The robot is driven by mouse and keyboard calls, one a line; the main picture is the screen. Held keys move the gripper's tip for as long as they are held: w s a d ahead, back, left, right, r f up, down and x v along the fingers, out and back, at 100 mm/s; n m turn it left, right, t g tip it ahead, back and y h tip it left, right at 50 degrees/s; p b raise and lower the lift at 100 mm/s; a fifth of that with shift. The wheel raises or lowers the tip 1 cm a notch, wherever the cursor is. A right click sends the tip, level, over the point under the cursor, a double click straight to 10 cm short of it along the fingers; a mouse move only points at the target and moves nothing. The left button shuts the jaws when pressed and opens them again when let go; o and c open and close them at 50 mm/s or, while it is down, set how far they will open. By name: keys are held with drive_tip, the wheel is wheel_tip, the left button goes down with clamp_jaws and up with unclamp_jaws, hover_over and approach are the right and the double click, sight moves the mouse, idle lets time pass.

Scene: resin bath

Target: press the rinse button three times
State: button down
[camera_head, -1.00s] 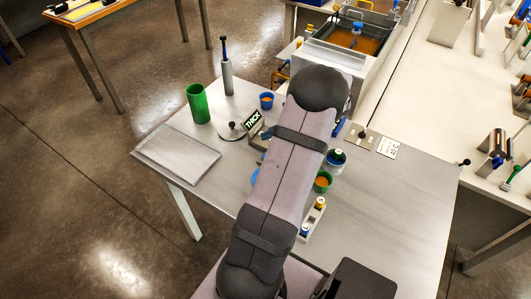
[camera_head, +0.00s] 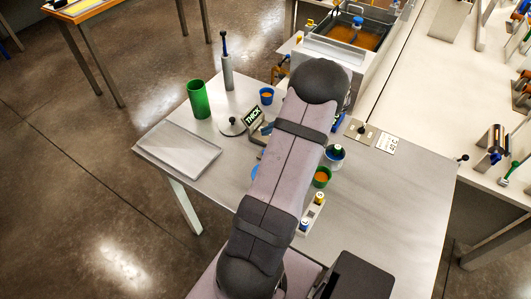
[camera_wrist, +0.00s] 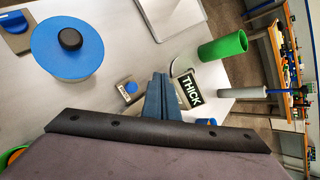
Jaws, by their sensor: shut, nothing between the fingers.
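My gripper (camera_wrist: 160,78) is shut and empty, its blue-grey fingers pressed together in the middle of the wrist view. A small tan block with a blue button (camera_wrist: 130,88) and a small label, too small to read for certain, lies just left of the fingertips. It looks like the rinse button; whether the fingers touch it I cannot tell, but a gap shows between them in the picture. In the head view my arm hides this button and most of the gripper.
A THICK sign (camera_wrist: 190,88) stands close to the right of the fingers, with a green cup (camera_wrist: 222,46) beyond. A blue lid with a black knob (camera_wrist: 62,58) lies left. A clear tray (camera_head: 178,150) and a switch plate (camera_head: 361,131) are on the table. The table's right front is clear.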

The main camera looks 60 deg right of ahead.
drive_tip(key=shift+f+b, duration=2.3)
drive_tip(key=shift+f, duration=1.3)
drive_tip(key=shift+f, duration=0.1)
drive_tip(key=shift+f+b, duration=0.3)
drive_tip(key=shift+b, duration=0.1)
drive_tip(key=shift+f+b, duration=0.4)
drive_tip(key=shift+f, duration=0.1)
drive_tip(key=shift+r, duration=0.15)
drive_tip(key=shift+r+p, duration=0.65)
drive_tip(key=shift+r, duration=0.15)
drive_tip(key=shift+r+p, duration=1.8)
drive_tip(key=shift+r, duration=0.7)
